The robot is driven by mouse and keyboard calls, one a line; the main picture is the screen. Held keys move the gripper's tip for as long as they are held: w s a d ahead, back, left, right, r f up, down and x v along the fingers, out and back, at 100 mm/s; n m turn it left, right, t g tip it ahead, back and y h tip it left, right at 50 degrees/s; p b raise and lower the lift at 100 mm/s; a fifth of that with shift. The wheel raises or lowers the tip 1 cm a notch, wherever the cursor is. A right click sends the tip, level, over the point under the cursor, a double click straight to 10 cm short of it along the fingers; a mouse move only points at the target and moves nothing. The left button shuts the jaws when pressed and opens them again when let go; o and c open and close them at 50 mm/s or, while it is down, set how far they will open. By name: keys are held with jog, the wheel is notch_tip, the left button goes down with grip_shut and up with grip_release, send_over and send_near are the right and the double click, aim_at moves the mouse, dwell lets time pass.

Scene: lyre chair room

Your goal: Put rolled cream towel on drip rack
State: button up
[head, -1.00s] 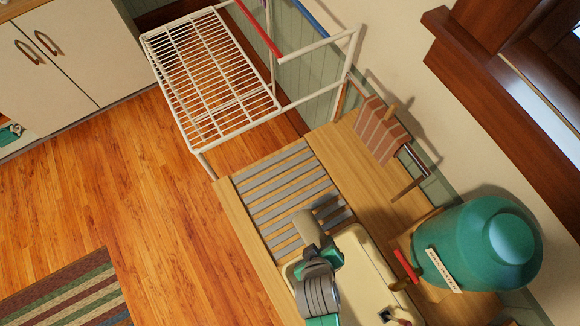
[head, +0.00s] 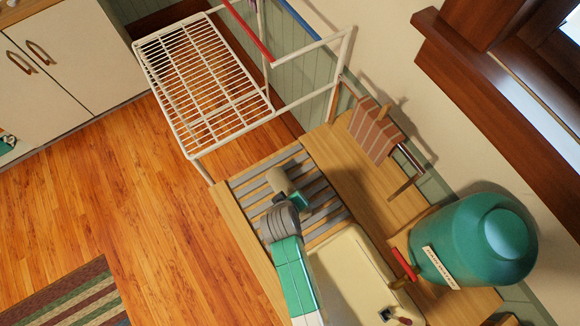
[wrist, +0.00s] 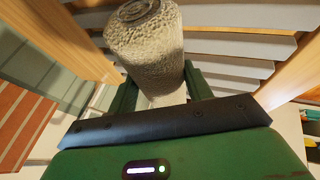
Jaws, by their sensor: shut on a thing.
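The rolled cream towel (head: 279,179) is held in my gripper (head: 291,197), which is shut on one end of it. In the wrist view the towel (wrist: 146,48) shows a rough, pale surface and a spiral end, and it sticks out from between the green fingers of my gripper (wrist: 160,92). The drip rack (head: 318,207), grey slats set in the wooden counter beside the sink, lies beneath the towel in the head view. I cannot tell whether the towel touches the slats.
A cream sink (head: 345,262) adjoins the slats. A green tank (head: 470,245) with a red-handled tap stands at the right. A striped cloth (head: 376,130) hangs over a rail behind the counter. A white wire stand (head: 205,85) is beyond the counter's far end.

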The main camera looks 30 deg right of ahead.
jog(key=shift+f, duration=0.45)
jog(key=shift+f, duration=0.2)
jog(key=o, duration=1.1)
jog(key=shift+r, duration=0.1)
jog(key=p+v, duration=0.1)
jog(key=v, duration=1.1)
jog(key=shift+r, duration=0.15)
